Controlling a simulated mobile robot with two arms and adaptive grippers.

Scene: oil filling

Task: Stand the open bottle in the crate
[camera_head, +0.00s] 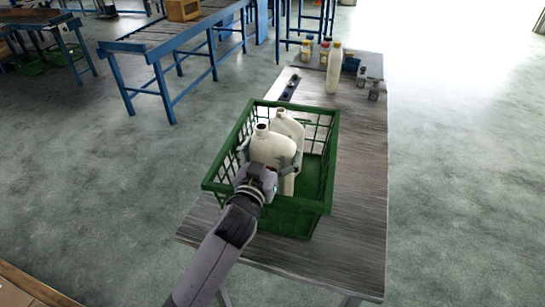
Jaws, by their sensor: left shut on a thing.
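My left gripper (270,158) is shut on a white open bottle (273,147), with one finger on each side of its body. The bottle is upright or nearly so, and its dark uncapped mouth faces up. It is at the green crate (320,195), within the crate's outline. My gripper and arm hide its lower part, so I cannot tell whether it touches the crate floor. A second white bottle (288,124) is just behind it in the crate, partly hidden. My right gripper is not in view.
The crate is on a wooden table (355,220). At the table's far end stand a tall cream bottle (334,68), several small bottles and small grey parts (374,90). The right part of the crate floor is bare. A blue-framed conveyor (180,40) is at the back left.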

